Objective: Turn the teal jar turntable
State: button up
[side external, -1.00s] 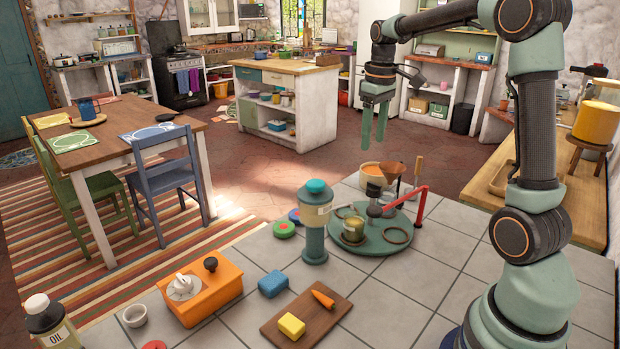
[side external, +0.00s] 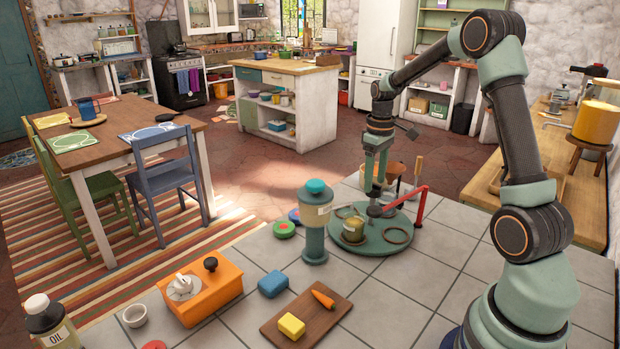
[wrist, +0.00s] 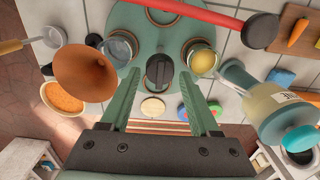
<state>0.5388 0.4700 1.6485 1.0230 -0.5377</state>
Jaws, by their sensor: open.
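The teal turntable (side external: 345,246) is a round disc on the tiled counter, with ring-shaped seats and a dark knob (wrist: 159,70) at its centre. A jar with yellowish contents (side external: 353,230) sits in one seat; it also shows in the wrist view (wrist: 203,60). A clear glass jar (wrist: 119,47) sits on the opposite side. My gripper (side external: 375,190) points down over the centre, open. In the wrist view, the knob lies between the two green fingers, with gaps on both sides. The fingers partly hide the knob in the side view; I cannot tell their exact height against it.
A red bar (side external: 421,205) stands at the turntable's right edge and reaches over it. A copper funnel (wrist: 86,72) and orange-filled bowl (wrist: 64,99) are close behind. A cream canister with teal lid (side external: 315,220) stands at the left.

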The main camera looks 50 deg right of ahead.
jog(key=shift+f, duration=0.6)
grip_shut()
dwell(1.1)
